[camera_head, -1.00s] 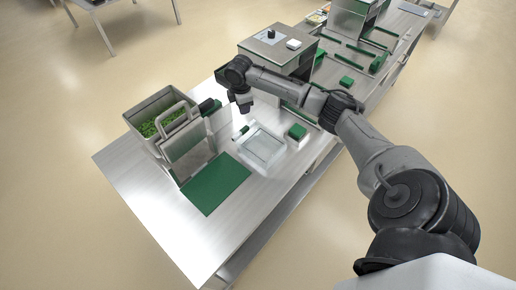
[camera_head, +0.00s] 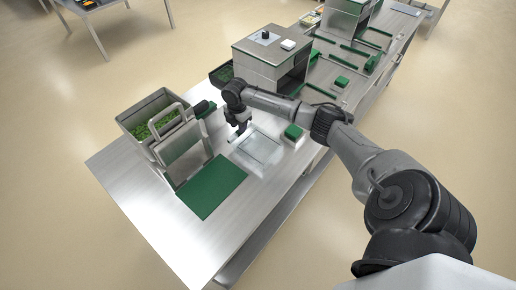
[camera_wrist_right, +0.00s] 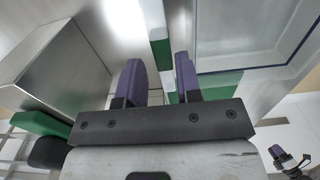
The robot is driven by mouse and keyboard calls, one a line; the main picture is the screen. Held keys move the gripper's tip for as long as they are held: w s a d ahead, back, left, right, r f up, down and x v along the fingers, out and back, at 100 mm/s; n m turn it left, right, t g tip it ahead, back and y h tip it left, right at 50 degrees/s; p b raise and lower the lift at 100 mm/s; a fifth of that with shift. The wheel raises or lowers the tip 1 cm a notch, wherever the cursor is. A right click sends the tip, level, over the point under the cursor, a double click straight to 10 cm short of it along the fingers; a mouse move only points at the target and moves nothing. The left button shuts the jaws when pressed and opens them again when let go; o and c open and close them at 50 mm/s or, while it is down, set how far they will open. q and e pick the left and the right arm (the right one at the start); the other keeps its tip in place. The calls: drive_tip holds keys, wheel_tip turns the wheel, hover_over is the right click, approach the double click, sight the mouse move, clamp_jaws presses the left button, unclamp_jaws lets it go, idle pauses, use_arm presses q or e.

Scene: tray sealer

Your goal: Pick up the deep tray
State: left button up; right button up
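A clear, shallow-looking tray (camera_head: 262,148) lies on the steel bench, right of a green mat. It is probably the deep tray. In the right wrist view a clear tray with a broad rim (camera_wrist_right: 245,72) fills the upper right. My right gripper (camera_head: 241,130) is just beyond the tray's far left corner, pointing down. In its wrist view the purple-padded fingers (camera_wrist_right: 160,82) are apart, with a green and white strip showing between them; I cannot tell whether they touch anything. A small dark gripper with purple pads (camera_wrist_right: 287,160), apparently my left one, shows at the lower right.
A steel bin of green leaves (camera_head: 152,112) and a hinged steel frame (camera_head: 183,150) stand left of the tray. The green mat (camera_head: 212,186) lies in front. A steel machine (camera_head: 272,55) and a small green block (camera_head: 293,132) stand behind and right.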

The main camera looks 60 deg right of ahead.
sight(240, 135)
drive_tip(key=shift+s+f+b, duration=0.15)
drive_tip(key=shift+f+b, duration=0.5)
drive_tip(key=shift+f, duration=2.2)
clamp_jaws()
